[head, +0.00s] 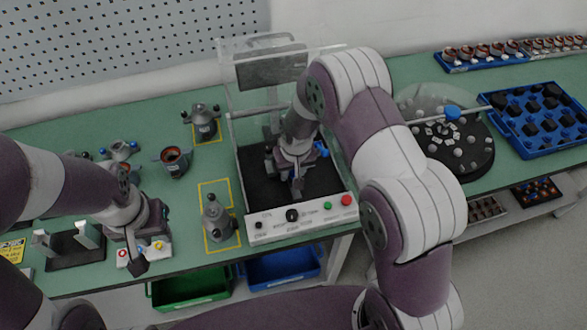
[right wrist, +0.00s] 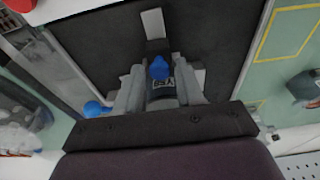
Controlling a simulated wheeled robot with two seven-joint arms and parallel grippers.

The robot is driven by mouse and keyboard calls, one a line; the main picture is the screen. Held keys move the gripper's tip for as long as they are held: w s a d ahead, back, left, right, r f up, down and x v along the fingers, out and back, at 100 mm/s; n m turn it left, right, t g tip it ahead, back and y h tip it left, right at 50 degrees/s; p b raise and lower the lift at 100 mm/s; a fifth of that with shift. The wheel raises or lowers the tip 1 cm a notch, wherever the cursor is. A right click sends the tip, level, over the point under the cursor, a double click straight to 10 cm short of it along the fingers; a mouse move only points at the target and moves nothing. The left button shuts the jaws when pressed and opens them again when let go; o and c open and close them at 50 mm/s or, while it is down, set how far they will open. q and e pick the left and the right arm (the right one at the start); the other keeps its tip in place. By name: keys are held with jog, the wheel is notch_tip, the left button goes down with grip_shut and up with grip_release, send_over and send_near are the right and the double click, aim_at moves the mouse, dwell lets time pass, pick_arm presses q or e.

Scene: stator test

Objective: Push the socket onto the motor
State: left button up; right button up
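My right gripper (head: 297,180) is low over the black floor of the test station (head: 232,176), and my wrist hides much of it in the head view. In the right wrist view its two grey fingers (right wrist: 160,80) stand apart on either side of a blue-tipped part (right wrist: 159,68) with a dark, white-marked label (right wrist: 163,85) behind it. I cannot tell whether the fingers press on it, or which part is motor and which is socket. A second blue knob (right wrist: 94,108) is left of the fingers. My left gripper (head: 138,255) is over a small white button box (head: 158,249); its fingertips are unclear.
Grey motor-like parts (head: 205,122) (head: 215,220) stand in yellow outlines left of the station. A front panel (head: 300,222) carries buttons. A clear panel (head: 240,85) rises at the station's left. A round black turntable (head: 480,165) and blue tray (head: 550,148) are at right.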

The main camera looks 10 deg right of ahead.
notch_tip(320, 180, up, 6)
jog(key=s+p, duration=0.1)
jog(key=p, duration=0.3)
jog(key=shift+p, duration=0.4)
